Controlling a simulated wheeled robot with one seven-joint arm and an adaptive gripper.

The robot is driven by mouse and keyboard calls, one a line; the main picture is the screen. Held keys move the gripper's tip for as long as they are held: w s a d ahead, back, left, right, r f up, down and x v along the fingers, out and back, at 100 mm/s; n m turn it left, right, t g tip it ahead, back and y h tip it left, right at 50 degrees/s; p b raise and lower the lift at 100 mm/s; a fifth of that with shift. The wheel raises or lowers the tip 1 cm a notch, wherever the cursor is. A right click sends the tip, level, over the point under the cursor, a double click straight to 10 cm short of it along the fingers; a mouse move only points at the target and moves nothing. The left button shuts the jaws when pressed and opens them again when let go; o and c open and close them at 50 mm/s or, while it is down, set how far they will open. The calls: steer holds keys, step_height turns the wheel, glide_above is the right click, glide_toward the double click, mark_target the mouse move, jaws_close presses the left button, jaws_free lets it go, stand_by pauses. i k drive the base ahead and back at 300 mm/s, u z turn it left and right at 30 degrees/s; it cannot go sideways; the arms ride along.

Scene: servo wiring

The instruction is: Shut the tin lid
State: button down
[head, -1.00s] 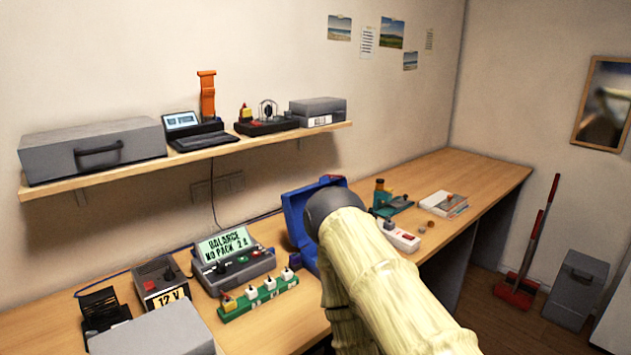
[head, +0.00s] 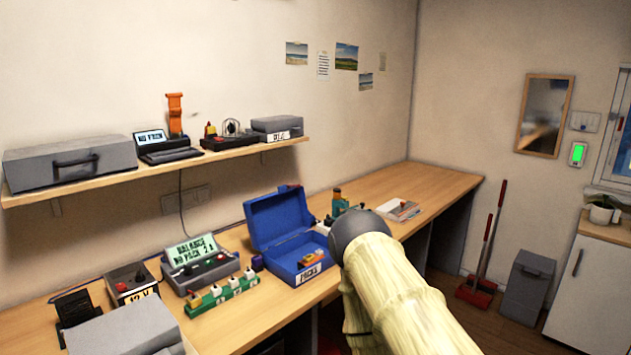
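The blue tin (head: 312,270) stands on the bench with a label on its front that seems to read "PACKS". Its lid (head: 279,217) is raised, standing up at the back. A small orange and yellow item (head: 313,258) lies inside the tin. My arm reaches in from the lower right, and its dark rounded end is just right of the tin.
A green strip with white plugs (head: 222,297) and a balance charger (head: 200,268) stand left of the tin. A teal device (head: 338,203) and a white booklet (head: 399,210) lie behind, to the right. A shelf (head: 150,172) runs along the wall above the bench.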

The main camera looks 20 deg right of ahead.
mark_target(272, 219)
steer(key=z, duration=1.2)
steer(key=i, duration=0.9)
steer(key=u, duration=2)
